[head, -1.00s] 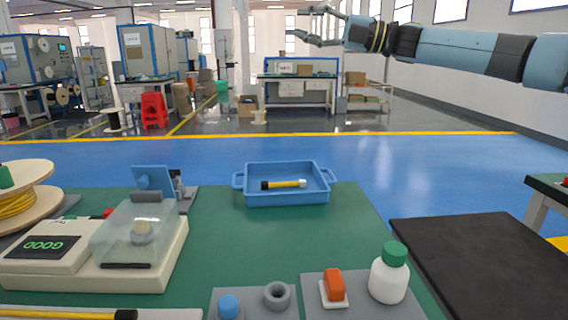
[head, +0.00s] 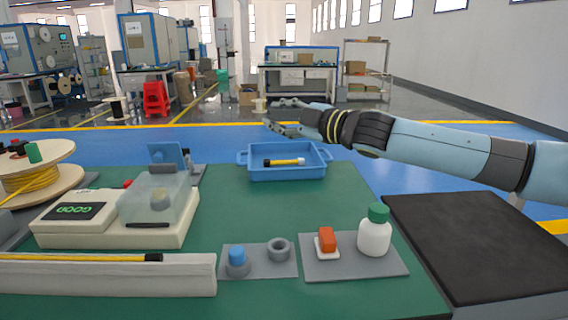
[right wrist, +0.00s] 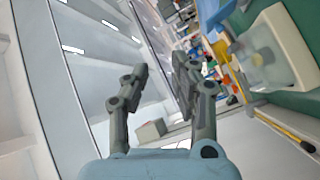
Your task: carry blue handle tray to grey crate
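The blue handle tray (head: 287,175) sits at the far edge of the green table, with a handle at each end. A yellow and black cable piece (head: 284,162) with a white end lies in it. My right gripper (head: 268,115) is above and behind the tray's far side in the head view, pointing left, with its fingers apart and empty. In the right wrist view the two fingers (right wrist: 160,80) are spread with nothing between them. No grey crate can be made out. My left gripper is not in view.
A scale-like device (head: 70,212) with a clear cover stands left, beside a cable spool (head: 35,170). Grey plates hold a blue knob, a ring, an orange block and a white bottle (head: 375,238). A black mat (head: 480,240) lies right. The green surface before the tray is clear.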

